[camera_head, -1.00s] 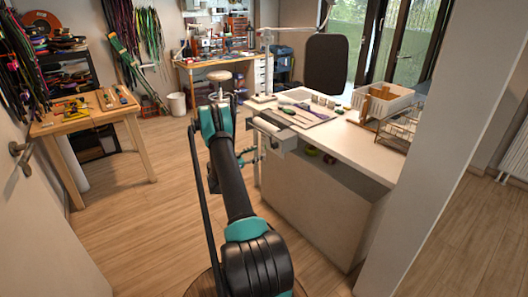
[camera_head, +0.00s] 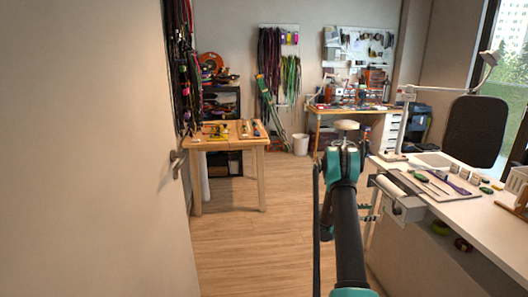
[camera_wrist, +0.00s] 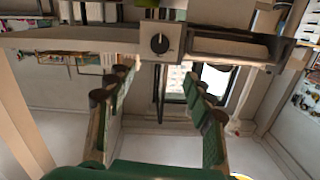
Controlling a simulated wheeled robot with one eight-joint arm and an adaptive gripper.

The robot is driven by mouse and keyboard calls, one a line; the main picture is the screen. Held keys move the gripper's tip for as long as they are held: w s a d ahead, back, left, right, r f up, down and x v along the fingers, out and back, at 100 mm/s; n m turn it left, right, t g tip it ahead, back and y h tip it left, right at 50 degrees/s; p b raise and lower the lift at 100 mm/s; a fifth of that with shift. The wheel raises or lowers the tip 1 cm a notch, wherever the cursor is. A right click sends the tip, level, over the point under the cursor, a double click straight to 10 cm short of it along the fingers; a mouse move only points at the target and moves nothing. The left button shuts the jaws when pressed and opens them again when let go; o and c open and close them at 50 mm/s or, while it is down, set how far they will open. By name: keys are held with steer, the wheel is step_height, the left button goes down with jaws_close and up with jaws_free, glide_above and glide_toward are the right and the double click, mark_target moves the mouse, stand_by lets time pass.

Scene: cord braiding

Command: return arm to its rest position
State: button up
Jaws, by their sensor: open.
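My arm, black and teal, rises from the bottom of the head view and points away into the room, left of the white counter (camera_head: 475,232). My gripper (camera_wrist: 156,80) shows in the wrist view with its two green-padded fingers spread apart and nothing between them. In the head view the gripper is mostly hidden by the arm; small dark finger parts show just right of it, below the counter's edge.
A grey device with a white roller (camera_head: 398,198) juts from the counter's left edge, close to my arm. A door (camera_head: 95,170) fills the left. A wooden table (camera_head: 232,140) with tools, a stool (camera_head: 345,126) and a white bin (camera_head: 300,144) stand farther back. Open floor (camera_head: 250,240) lies left of my arm.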

steer(key=s+a+r+n+t+y, duration=0.2)
steer(key=s+a+r+n+y, duration=0.65)
steer(key=s+a+r, duration=0.4)
steer(key=s+a+f+n+y, duration=0.3)
steer(key=s+a+n+y, duration=0.5)
steer(key=s+a, duration=1.6)
steer(key=shift+s+a+f+n+t+y, duration=0.15)
steer(key=shift+s+a+n+t+y, duration=0.25)
steer(key=shift+s+n, duration=0.7)
steer(key=shift+s+d, duration=0.1)
steer(key=shift+s, duration=0.05)
